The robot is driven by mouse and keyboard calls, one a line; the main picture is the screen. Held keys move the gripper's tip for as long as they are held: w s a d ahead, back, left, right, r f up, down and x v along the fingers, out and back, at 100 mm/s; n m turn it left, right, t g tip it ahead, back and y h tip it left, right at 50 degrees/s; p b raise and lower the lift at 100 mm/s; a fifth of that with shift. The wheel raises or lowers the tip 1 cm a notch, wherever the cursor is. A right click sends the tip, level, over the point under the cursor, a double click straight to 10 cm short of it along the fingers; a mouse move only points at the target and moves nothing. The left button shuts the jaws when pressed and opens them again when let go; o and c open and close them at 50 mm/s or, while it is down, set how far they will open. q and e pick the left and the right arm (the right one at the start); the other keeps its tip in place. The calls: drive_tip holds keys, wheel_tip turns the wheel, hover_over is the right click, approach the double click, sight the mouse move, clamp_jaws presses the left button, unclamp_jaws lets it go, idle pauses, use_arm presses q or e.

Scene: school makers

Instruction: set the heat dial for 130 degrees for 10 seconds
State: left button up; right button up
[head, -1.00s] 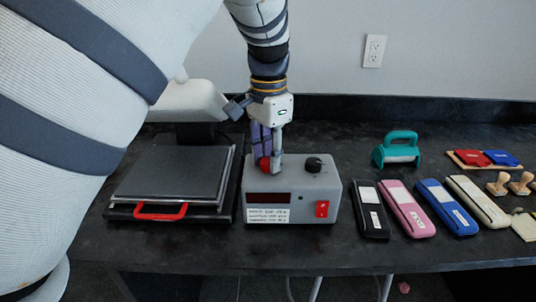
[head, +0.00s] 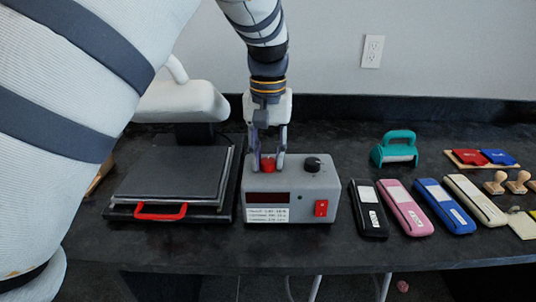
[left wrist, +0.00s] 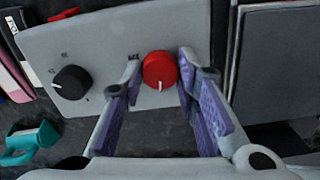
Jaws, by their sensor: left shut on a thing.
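A grey control box (head: 318,205) stands on the dark counter, with a red dial (head: 269,164) and a black dial (head: 313,164) on its top. My left gripper (head: 269,166) points down from above, one finger on each side of the red dial, shut on it. In the left wrist view the red dial (left wrist: 160,70) sits between the purple finger pads (left wrist: 161,85), its white mark pointing toward the bottom of the picture. The black dial (left wrist: 72,83) is beside it. The box front has a dark display (head: 267,196) with no readable digits. My right gripper is not in view.
A heat press with a red handle (head: 161,211) stands close left of the box. A red switch (head: 321,208) and a label (head: 267,214) are on the box front. Several pouches, such as the black one (head: 367,207), lie to the right, with a teal tool (head: 394,150) behind.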

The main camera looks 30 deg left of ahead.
sight(267, 160)
use_arm(q)
drive_tip(key=shift+n, duration=0.7)
drive_tip(key=shift+f, duration=0.1)
drive_tip(key=o, duration=1.2)
drive_tip(key=shift+c, duration=0.2)
wheel_tip(267, 160, up, 12)
